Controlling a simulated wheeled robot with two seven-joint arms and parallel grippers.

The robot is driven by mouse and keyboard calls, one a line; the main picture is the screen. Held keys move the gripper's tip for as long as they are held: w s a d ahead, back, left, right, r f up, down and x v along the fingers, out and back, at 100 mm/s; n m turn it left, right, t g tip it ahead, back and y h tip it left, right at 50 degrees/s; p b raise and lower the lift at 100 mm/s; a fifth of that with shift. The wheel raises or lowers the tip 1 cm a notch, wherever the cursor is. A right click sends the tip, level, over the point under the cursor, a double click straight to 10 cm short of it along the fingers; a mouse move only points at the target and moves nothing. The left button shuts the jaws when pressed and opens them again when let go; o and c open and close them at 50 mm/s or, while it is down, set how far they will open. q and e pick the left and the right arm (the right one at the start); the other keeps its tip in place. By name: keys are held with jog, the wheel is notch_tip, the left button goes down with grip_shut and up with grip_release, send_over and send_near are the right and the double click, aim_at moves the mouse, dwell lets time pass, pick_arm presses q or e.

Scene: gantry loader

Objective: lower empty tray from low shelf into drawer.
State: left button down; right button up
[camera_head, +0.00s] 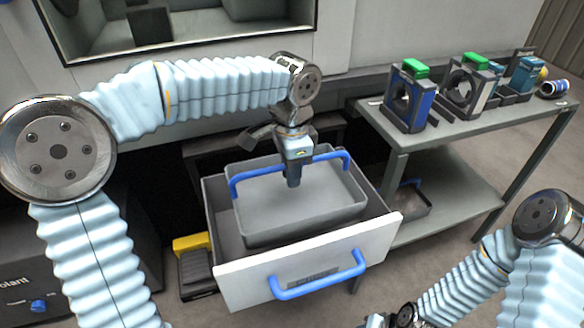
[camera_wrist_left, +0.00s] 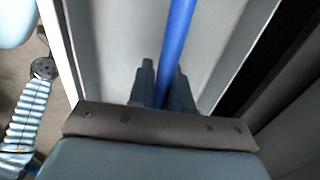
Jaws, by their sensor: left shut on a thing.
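The empty grey tray (camera_head: 262,216) has a blue carrying handle (camera_head: 333,157) arching over it. My left gripper (camera_head: 293,174) is shut on this handle from above, near its middle. In the left wrist view the blue bar (camera_wrist_left: 180,35) runs between the two dark fingers (camera_wrist_left: 163,88). The open drawer (camera_head: 222,212) has a white front with a blue pull (camera_head: 318,276). The tray sits over and partly within the drawer opening, its rim above the drawer walls. Whether its bottom touches the drawer floor is hidden. My right gripper is out of view; only its arm shows at lower right.
A grey shelf table (camera_head: 470,118) at right carries several devices, including a blue one (camera_head: 411,98). Another tray (camera_head: 412,203) rests on its lower shelf. A yellow-and-black object (camera_head: 194,262) is left of the drawer. Open floor lies at right.

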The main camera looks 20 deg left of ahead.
aim_at(292, 199)
pick_arm(q)
notch_tip(292, 199, down, 4)
jog(key=b, duration=0.3)
jog(key=shift+f, duration=0.1)
jog(key=shift+f+b, duration=2.4)
jog(key=shift+f, duration=1.05)
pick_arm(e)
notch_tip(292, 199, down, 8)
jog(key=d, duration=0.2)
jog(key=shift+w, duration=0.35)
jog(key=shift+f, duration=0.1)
pick_arm(q)
jog(key=shift+f+b, duration=0.3)
jog(key=shift+f, duration=0.25)
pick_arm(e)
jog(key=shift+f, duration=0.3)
pick_arm(q)
jog(key=c, duration=1)
grip_release()
jog(key=shift+o, duration=0.2)
jog(key=shift+s, duration=0.1)
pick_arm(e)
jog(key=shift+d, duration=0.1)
